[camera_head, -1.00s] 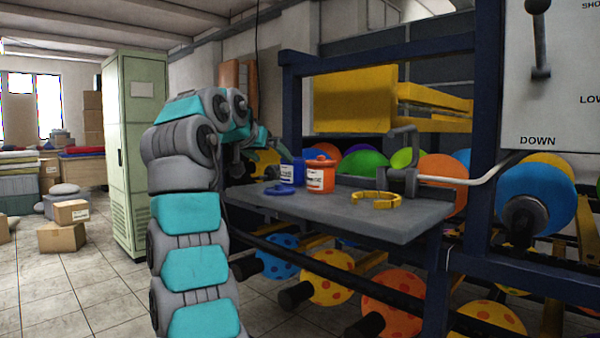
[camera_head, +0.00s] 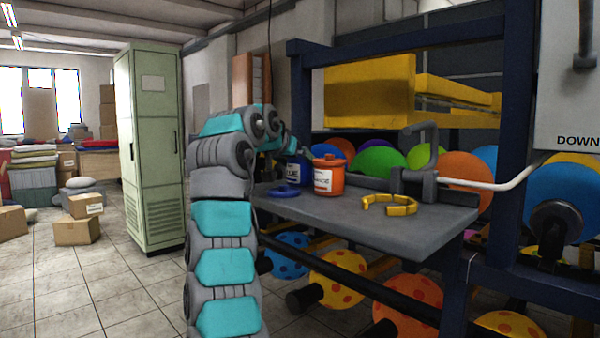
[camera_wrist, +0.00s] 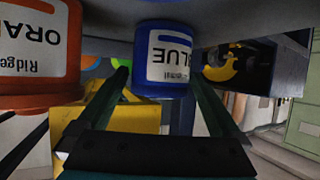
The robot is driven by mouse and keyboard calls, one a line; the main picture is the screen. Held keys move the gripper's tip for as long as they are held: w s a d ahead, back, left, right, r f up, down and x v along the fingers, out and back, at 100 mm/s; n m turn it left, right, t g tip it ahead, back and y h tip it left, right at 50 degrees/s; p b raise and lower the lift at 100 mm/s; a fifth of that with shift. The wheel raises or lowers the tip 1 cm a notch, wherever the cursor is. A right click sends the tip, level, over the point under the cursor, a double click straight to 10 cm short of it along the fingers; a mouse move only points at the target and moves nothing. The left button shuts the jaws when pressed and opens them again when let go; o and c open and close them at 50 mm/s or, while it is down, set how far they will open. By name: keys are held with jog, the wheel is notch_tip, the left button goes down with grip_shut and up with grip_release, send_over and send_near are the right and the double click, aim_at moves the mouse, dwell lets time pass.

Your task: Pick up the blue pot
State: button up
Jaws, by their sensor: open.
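The blue pot (camera_head: 297,171) stands on the grey shelf (camera_head: 420,222), left of and partly behind the orange pot (camera_head: 328,178) in the head view. In the wrist view, which shows the scene upside down, the blue pot (camera_wrist: 166,62) is upright with its white "BLUE" label towards me. My gripper (camera_wrist: 161,80) is open, with one finger to each side of the blue pot's image. I cannot tell whether the fingers touch it. In the head view my gripper is mostly hidden behind my arm.
The orange pot (camera_wrist: 38,50) is close beside my gripper in the wrist view. A blue ring-like piece (camera_head: 284,190) and a yellow open ring (camera_head: 388,205) lie on the shelf. A grey clamp-like handle (camera_head: 418,165) and dark frame posts stand to the right.

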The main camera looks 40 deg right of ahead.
jog(key=shift+x, duration=1)
jog(key=c, duration=1.3)
jog(key=shift+r, duration=0.15)
